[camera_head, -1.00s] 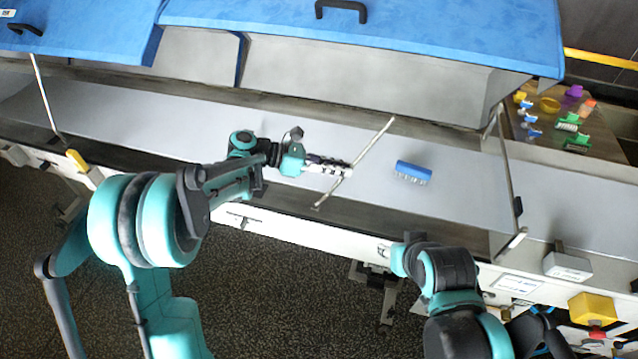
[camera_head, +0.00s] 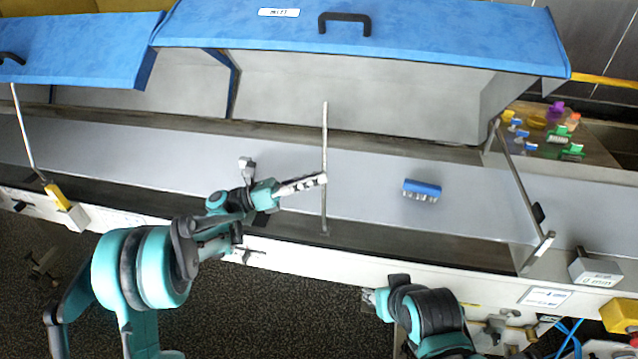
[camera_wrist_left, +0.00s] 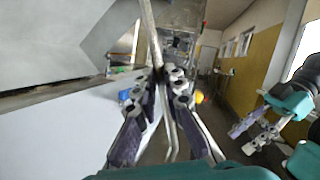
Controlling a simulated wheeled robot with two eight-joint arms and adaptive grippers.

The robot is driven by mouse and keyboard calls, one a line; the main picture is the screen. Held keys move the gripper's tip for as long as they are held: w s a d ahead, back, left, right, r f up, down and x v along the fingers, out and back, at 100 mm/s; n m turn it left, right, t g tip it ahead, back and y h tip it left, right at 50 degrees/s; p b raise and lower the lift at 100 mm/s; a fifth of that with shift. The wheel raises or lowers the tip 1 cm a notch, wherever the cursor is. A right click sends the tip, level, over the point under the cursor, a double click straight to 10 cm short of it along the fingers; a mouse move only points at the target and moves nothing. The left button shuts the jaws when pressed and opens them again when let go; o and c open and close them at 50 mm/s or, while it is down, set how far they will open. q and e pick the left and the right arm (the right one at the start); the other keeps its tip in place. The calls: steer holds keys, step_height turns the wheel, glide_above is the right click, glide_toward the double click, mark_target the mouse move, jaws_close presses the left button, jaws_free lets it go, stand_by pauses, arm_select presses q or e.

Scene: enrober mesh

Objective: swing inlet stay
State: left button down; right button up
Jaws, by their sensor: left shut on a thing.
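The inlet stay is a thin pale rod (camera_head: 325,130), standing nearly vertical in the head view, in front of the hood's open mouth. Its lower end is near the machine's front edge; its upper end is below the blue hood (camera_head: 400,45) and looks apart from it. My left gripper (camera_head: 322,180) is shut on the rod around its middle. In the left wrist view the rod (camera_wrist_left: 150,35) passes up between the fingertips (camera_wrist_left: 160,78). My right gripper (camera_head: 372,300) is low in front of the machine, empty; in the left wrist view its fingers (camera_wrist_left: 248,132) look apart.
A blue brush-like block (camera_head: 422,188) lies on the grey belt right of the rod. Another stay (camera_head: 520,190) stands at the right and one (camera_head: 25,135) at the left. Coloured clips lie on a board (camera_head: 590,150) at the far right.

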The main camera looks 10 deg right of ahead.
stand_by(0.4)
arm_select(q)
steer(key=c, duration=1.6)
jaws_free()
steer(key=shift+a, duration=0.15)
steer(key=v, duration=1.2)
steer(key=shift+f, duration=0.1)
